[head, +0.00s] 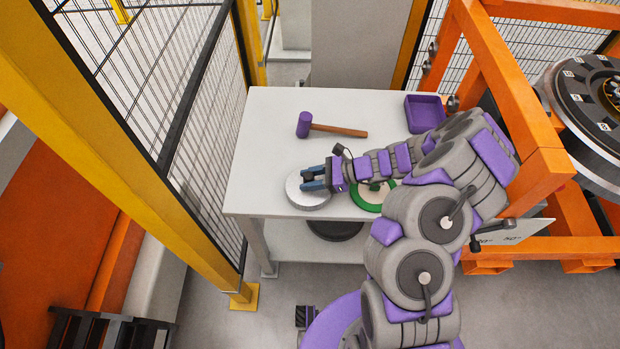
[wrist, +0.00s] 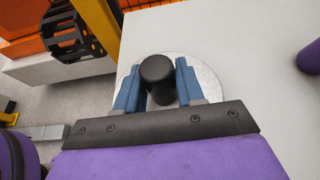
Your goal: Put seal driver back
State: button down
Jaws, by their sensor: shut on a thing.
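The seal driver (head: 299,199) is a silver disc with an upright black handle, at the front left of the white table (head: 262,160). My gripper (head: 308,179) has its two blue fingers on either side of the handle and is shut on it. In the wrist view the black handle of the seal driver (wrist: 158,82) stands between the fingers, with the pale disc below it. I cannot tell whether the disc touches the table. A green ring-shaped thing (head: 362,204) lies to the right, partly hidden by my arm.
A mallet (head: 304,125) with a purple head and wooden handle lies behind my gripper. A purple tray (head: 424,112) stands at the back right. A mesh fence (head: 205,110) runs along the left side. An orange frame (head: 540,165) is on the right. The table's back left is clear.

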jog(key=c, duration=0.7)
grip_release()
